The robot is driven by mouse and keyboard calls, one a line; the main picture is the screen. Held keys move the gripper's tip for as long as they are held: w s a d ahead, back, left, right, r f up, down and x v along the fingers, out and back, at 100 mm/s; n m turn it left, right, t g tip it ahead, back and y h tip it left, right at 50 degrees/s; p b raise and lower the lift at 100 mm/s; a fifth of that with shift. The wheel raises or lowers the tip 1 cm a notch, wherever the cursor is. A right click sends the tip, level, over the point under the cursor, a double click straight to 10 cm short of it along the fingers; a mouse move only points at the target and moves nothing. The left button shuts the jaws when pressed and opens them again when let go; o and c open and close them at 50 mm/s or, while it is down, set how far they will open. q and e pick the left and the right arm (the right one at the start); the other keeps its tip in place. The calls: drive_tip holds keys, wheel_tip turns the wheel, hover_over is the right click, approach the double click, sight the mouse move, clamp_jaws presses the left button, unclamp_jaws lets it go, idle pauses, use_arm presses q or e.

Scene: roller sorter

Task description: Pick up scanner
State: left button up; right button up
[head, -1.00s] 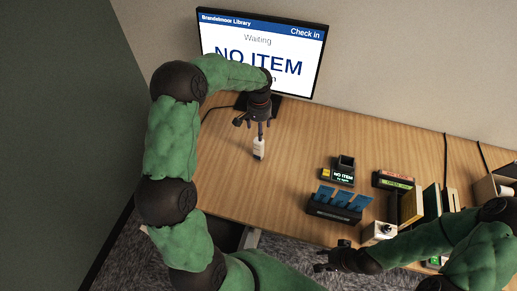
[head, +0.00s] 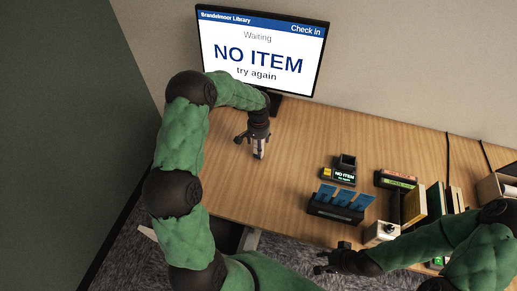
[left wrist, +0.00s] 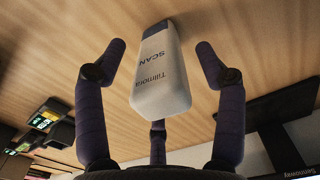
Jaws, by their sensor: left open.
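The scanner is a white block with a dark end, lettered "Tillmora SCAN" in the left wrist view (left wrist: 160,82). In the head view the scanner (head: 260,149) stands on the left part of the desk, partly hidden by my left gripper. My left gripper (head: 259,143) is down over it from above. In the left wrist view my left gripper (left wrist: 161,52) is open, with a finger on each side of the scanner and visible gaps between. My right gripper (head: 332,258) is open and empty near the desk's front edge.
A monitor (head: 260,55) reading "NO ITEM, try again" stands behind the scanner. To the right are a small display unit (head: 341,171), a rack with blue cards (head: 335,205), a green-lit sign (head: 396,180) and upright books (head: 435,201). The desk (head: 310,130) between is bare.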

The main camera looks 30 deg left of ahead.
use_arm(q)
drive_tip(key=c, duration=1.4)
